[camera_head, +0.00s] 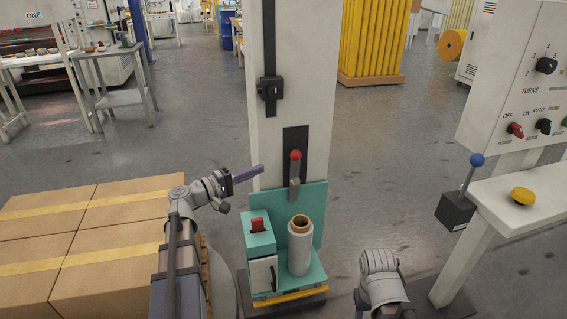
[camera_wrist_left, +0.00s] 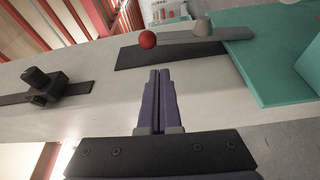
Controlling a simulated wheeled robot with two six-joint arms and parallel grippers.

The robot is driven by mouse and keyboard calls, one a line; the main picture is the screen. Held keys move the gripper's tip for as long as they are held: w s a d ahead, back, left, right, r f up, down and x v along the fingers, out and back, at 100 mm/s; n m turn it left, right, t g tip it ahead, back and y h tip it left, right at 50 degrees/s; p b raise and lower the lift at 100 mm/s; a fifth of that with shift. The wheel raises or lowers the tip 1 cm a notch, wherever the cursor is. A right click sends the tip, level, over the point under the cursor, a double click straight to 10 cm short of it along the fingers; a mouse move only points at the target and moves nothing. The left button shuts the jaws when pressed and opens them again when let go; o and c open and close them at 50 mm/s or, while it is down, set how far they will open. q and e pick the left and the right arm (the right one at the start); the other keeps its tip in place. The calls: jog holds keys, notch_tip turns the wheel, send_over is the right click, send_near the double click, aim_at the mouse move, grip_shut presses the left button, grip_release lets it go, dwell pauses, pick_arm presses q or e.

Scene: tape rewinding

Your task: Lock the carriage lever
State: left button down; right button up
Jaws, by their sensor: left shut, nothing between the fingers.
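The carriage lever is a grey bar (camera_head: 295,180) with a red ball knob (camera_head: 295,155), standing upright in front of a dark slot plate on the white mast (camera_head: 283,100). The left wrist view also shows the lever bar (camera_wrist_left: 185,36) and its red knob (camera_wrist_left: 147,40). My left gripper (camera_head: 262,168) is shut and empty, its purple fingers pointing at the mast, just left of the lever. In the left wrist view its fingertips (camera_wrist_left: 160,72) lie short of the knob, apart from it. My right arm shows at the bottom right, but its gripper is out of view.
A teal carriage (camera_head: 315,205) holds a film roll (camera_head: 299,250) below the lever. Cardboard boxes (camera_head: 85,240) stand at the left. A control panel (camera_head: 510,85), yellow button (camera_head: 523,195) and blue-knobbed lever (camera_head: 476,160) are at the right.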

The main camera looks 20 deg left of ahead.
pick_arm(q)
jog(key=x, duration=1)
jog(key=shift+d, duration=0.1)
dwell(0.3)
jog(key=s+d+f+m+h+b, duration=0.5)
jog(key=s+d+f+m+b, duration=0.4)
jog(key=s+f+m+b, duration=0.2)
jog(key=shift+s+f+m+b, duration=0.4)
jog(key=shift+s+m+b, duration=0.75)
jog(key=shift+m+b, duration=1.6)
jog(key=shift+n+b, duration=0.65)
